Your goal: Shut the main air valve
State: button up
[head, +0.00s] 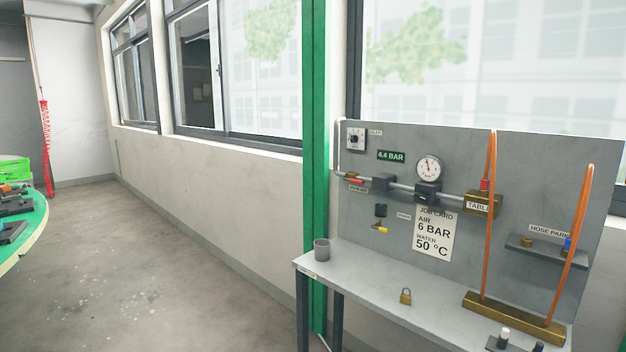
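A grey panel (468,158) stands at the right, behind a grey bench. A small valve with a red lever (356,181) sits at the left end of the panel's pipe; the lever looks roughly in line with the pipe. The label below it (358,189) is too small to read surely. A green display (391,156) reads 4.4 BAR. My gripper is not in view.
The bench (365,296) holds a grey cup (321,250), a brass padlock (405,296) and a brass base (515,318) near orange hoses (490,215). A green-topped round table (22,232) stands at far left. The floor (150,270) between is clear.

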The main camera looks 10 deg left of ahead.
aim_at(356, 181)
jog(key=i+j, duration=0.25)
jog(key=j, duration=0.15)
jog(key=i+j, duration=0.25)
jog(key=j, duration=0.2)
jog(key=i+j+z, duration=0.1)
jog(key=i+j, duration=0.45)
jog(key=j, duration=0.3)
